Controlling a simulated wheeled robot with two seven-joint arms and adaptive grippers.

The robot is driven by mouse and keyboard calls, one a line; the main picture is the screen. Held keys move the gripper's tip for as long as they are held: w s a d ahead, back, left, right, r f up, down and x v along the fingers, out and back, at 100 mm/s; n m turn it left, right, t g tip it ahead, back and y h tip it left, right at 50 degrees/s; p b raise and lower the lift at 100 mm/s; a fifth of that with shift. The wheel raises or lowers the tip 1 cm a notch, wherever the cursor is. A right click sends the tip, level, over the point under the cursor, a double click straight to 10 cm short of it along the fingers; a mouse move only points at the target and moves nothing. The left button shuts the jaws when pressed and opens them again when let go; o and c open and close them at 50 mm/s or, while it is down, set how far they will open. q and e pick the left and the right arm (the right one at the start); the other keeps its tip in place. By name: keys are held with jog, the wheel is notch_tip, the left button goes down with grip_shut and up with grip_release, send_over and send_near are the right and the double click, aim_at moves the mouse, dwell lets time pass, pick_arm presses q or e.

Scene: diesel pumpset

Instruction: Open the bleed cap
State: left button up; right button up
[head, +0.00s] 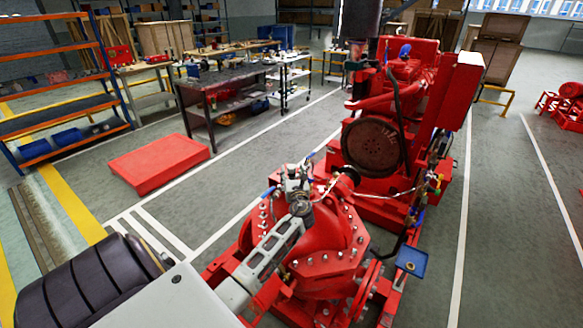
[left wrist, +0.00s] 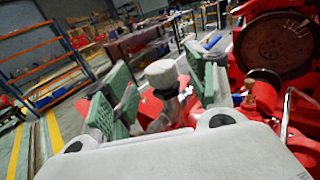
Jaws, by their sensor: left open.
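A pale grey round cap (left wrist: 161,73) on a short metal stem, which looks like the bleed cap, shows in the left wrist view. It appears between the green-padded fingers of my left gripper (left wrist: 158,78), with gaps on both sides. In the head view my left gripper (head: 282,232) reaches in from the lower left over the red pump casing (head: 335,235). Its fingertips are close to the metal fitting (head: 297,178) on top of the pump. My gripper partly hides the fitting's base, and I cannot tell whether any finger touches it. My right gripper is not in view.
The red engine (head: 400,100) with its dark flywheel (head: 373,147) stands behind the pump. A blue tray-like part (head: 411,261) sits at the pump's right. A red block (head: 158,163) lies on the floor at left. Shelves and workbenches (head: 225,88) stand farther back.

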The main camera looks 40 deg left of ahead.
aim_at(295, 169)
pick_arm(q)
jog(key=shift+x, duration=2.1)
jog(key=c, duration=1.1)
jog(key=shift+o, duration=0.2)
jog(key=shift+n+g+y, duration=0.7)
jog(key=shift+g, duration=0.1)
jog(key=shift+n+g+y+b, duration=0.55)
jog(key=shift+n+g, duration=0.25)
jog(key=shift+g, duration=0.2)
jog(key=shift+n+g+y+b, duration=0.8)
jog(key=shift+n+g, duration=0.6)
jog(key=shift+g, duration=1.1)
